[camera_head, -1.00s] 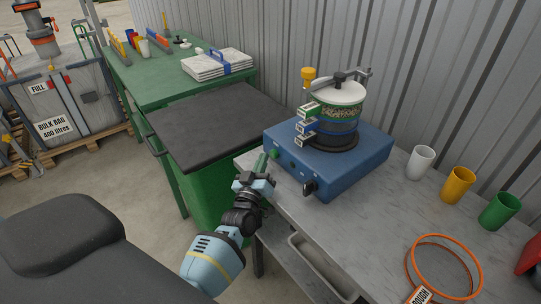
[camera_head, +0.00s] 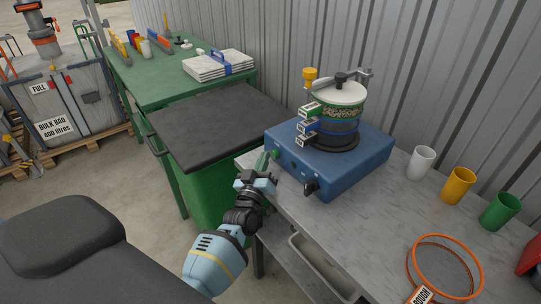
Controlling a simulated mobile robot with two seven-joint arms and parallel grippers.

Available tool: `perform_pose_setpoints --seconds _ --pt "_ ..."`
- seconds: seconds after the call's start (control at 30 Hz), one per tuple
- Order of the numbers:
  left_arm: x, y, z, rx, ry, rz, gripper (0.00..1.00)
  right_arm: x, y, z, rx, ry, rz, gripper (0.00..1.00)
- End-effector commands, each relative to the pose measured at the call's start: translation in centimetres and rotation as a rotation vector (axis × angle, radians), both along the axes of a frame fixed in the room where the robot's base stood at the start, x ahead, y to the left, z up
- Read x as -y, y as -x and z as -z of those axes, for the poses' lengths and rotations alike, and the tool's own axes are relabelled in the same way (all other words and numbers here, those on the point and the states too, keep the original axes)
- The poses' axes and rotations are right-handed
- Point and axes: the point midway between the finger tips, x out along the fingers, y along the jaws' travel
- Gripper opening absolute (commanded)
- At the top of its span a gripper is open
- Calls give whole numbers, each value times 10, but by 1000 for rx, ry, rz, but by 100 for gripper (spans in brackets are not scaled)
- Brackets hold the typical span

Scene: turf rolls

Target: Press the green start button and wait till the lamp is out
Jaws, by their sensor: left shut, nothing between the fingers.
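The blue sieve shaker (camera_head: 345,172) stands on the grey bench, with a stack of labelled sieves (camera_head: 335,120) clamped on top. Its front panel carries a small green button (camera_head: 276,155) at the left end, another small round fitting (camera_head: 292,165) beside it and a dark knob (camera_head: 311,188) further right. I cannot tell which fitting is the lamp or whether it is lit. My left gripper (camera_head: 263,162) is shut and empty, its tips just in front of the panel's left end, close to the green button. I cannot tell whether they touch it. My right gripper is not in view.
A white cup (camera_head: 420,163), a yellow cup (camera_head: 458,186) and a green cup (camera_head: 499,211) stand right of the shaker. An orange-rimmed sieve (camera_head: 443,266) lies at the front right. A dark-lidded green bin (camera_head: 215,125) is left of the bench. A corrugated wall closes the back.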

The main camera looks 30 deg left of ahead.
Motion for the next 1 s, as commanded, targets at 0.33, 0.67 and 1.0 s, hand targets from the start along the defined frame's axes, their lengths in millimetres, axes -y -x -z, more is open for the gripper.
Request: perform_pose_setpoints --seconds 0.33,0.67,1.0 --pt "12 -6 1 -9 15 23 0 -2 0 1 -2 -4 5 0" --pt "12 -6 2 -8 16 23 0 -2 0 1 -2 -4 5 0" --pt "12 2 9 -11 16 23 0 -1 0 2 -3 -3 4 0"
